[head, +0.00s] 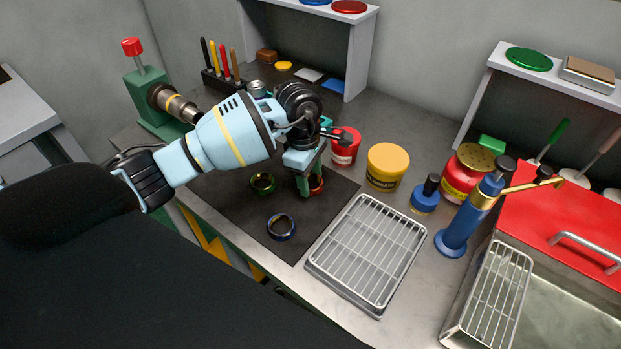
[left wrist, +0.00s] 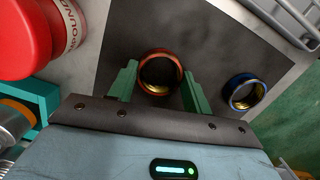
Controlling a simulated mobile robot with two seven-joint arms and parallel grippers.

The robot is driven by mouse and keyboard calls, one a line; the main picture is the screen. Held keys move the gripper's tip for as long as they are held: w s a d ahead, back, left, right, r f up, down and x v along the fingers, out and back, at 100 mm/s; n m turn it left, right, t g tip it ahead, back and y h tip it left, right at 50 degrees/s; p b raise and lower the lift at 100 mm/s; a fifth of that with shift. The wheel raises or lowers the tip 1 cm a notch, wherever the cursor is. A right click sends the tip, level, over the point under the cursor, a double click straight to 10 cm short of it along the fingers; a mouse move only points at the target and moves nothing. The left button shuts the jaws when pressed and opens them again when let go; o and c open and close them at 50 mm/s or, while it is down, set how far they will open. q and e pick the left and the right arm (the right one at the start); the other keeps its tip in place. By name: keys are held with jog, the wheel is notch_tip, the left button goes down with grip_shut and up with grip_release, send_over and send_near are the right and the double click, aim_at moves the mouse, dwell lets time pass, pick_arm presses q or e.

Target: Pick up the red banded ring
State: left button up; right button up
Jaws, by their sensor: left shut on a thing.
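The red banded ring (head: 317,184) is between the green fingers of my left gripper (head: 309,182), low over the dark mat (head: 228,206). In the left wrist view the ring (left wrist: 179,68) shows its red band and dark opening, with a finger of my gripper (left wrist: 160,80) on each side. My left gripper is shut on it. I cannot tell whether the ring still touches the mat. A blue banded ring (head: 281,227) and a green banded ring (head: 263,183) lie on the mat nearby. My right gripper is not in view.
A wire rack tray (head: 368,252) lies right of the mat. A red tub (head: 345,147), a yellow tub (head: 387,167) and a blue bottle (head: 425,195) stand behind. A green vise (head: 150,94) with a pipe is at the left.

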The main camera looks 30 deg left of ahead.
pick_arm(q)
jog(key=r, duration=0.3)
jog(key=shift+s+d+r, duration=0.1)
jog(key=shift+s+r, duration=0.05)
jog(key=shift+s, duration=0.2)
jog(key=s+d, duration=0.1)
jog(key=s, duration=0.4)
jog(key=s+d+r, duration=0.1)
jog(key=s, duration=0.4)
jog(key=s+d, duration=0.2)
jog(key=s, duration=0.2)
jog(key=shift+s+r+b, duration=0.2)
jog(key=shift+s+b, duration=0.2)
